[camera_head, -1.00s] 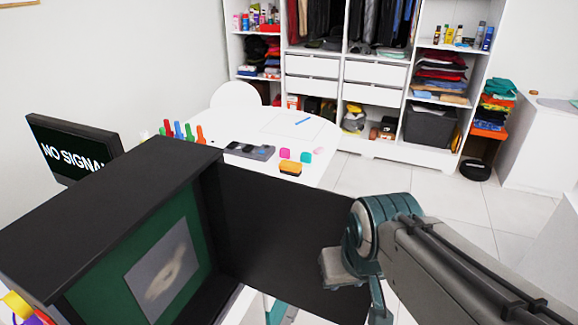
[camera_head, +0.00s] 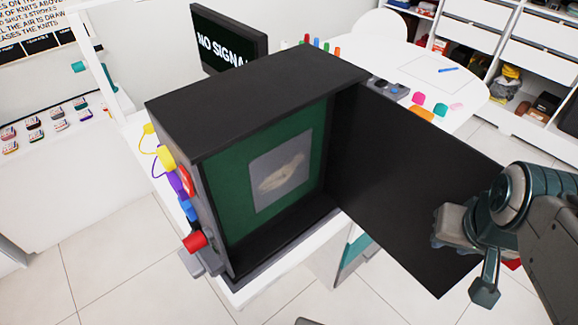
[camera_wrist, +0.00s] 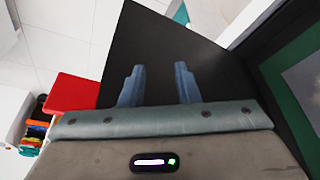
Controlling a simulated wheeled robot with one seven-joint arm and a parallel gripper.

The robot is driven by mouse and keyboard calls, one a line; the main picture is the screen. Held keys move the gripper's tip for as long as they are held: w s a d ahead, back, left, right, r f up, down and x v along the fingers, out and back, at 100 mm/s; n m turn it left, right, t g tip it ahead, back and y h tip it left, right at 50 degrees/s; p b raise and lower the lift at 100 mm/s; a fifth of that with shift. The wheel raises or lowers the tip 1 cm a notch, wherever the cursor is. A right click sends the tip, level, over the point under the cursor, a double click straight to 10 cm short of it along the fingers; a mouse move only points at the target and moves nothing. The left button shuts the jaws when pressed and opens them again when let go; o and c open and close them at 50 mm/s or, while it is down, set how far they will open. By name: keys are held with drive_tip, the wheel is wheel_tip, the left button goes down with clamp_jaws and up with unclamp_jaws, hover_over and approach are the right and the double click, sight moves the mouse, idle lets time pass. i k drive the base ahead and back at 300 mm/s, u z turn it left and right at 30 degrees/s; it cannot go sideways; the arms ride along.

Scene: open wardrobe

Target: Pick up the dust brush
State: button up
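I cannot pick out the dust brush for certain. A small orange block (camera_head: 422,113) on the white table, partly hidden behind the black door, may be it. My gripper (camera_wrist: 160,84) shows in the wrist view with its two blue-grey fingers apart and nothing between them. The black door panel (camera_wrist: 160,40) lies beyond the fingers; I cannot tell whether they touch it. In the head view my arm's end is at the right, beside the door's outer edge, and the fingertips are not clear.
The open black box (camera_head: 260,95) with a green inside stands in front, its door (camera_head: 400,190) swung out to the right. Coloured knobs (camera_head: 195,241) line its left side. The white table (camera_head: 470,95) holds several small coloured items. A monitor (camera_head: 228,40) stands behind. Tiled floor is clear at lower left.

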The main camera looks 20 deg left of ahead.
sight(426, 114)
drive_tip(key=k, duration=0.55)
drive_tip(key=z, duration=0.6)
drive_tip(key=k, duration=0.6)
drive_tip(key=z, duration=0.6)
drive_tip(key=i, duration=1.1)
drive_tip(key=u, duration=0.35)
drive_tip(key=i, duration=1.55)
drive_tip(key=u, duration=0.85)
drive_tip(key=i, duration=0.95)
drive_tip(key=u, duration=0.35)
